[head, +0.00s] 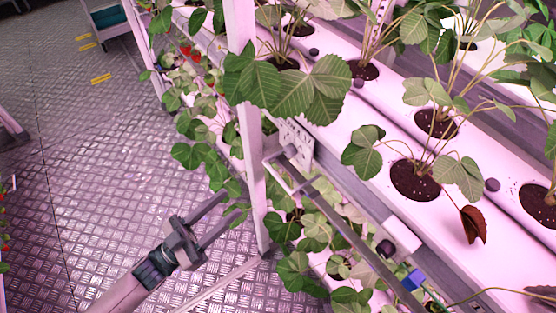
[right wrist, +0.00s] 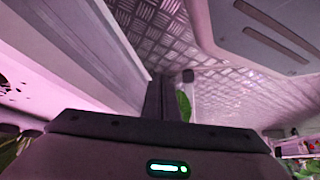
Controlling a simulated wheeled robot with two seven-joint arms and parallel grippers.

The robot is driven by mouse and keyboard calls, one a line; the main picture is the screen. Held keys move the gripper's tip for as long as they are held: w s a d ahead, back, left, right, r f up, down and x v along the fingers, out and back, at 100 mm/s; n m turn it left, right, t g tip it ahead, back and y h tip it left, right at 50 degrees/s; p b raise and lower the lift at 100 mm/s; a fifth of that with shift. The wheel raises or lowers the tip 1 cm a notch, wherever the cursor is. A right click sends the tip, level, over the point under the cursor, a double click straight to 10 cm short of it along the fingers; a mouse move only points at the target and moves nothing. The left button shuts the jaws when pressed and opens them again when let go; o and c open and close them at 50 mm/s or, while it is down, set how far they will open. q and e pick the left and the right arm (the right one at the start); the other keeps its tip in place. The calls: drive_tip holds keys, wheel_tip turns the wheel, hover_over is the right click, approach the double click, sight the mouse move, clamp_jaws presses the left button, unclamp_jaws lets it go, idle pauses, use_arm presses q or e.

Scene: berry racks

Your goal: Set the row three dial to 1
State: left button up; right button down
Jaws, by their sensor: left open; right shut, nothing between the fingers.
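In the head view, a pale plate (head: 300,139) with dark dots is on the rack's side beside the upright post. A grey knob-like part (head: 290,151) sits at its lower left and may be a dial; no number or pointer can be read. My left gripper (head: 233,204) is open and empty, over the floor to the left of the post and apart from the plate. My right gripper (right wrist: 168,80) shows in the right wrist view, its dark fingers together with nothing between them. I cannot make out a dial at its fingertips.
A grey bar with a bracket end (head: 285,176) runs along the rack below the plate. Strawberry plants (head: 440,125) fill the white gutters (head: 350,130), and leaves hang around the post (head: 252,170). The metal floor (head: 90,190) at left is clear.

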use_arm(q)
drive_tip(key=shift+d+r, duration=0.1)
drive_tip(key=p, duration=0.2)
approach(286, 154)
drive_tip(key=p+x, duration=0.3)
drive_tip(key=x, duration=0.5)
use_arm(e)
drive_tip(key=s+d+f+g, duration=0.2)
drive_tip(key=s, duration=0.7)
drive_tip(key=shift+s+d+f, duration=0.15)
drive_tip(key=shift+d+f, duration=0.05)
drive_tip(key=shift+d, duration=0.2)
use_arm(q)
clamp_jaws()
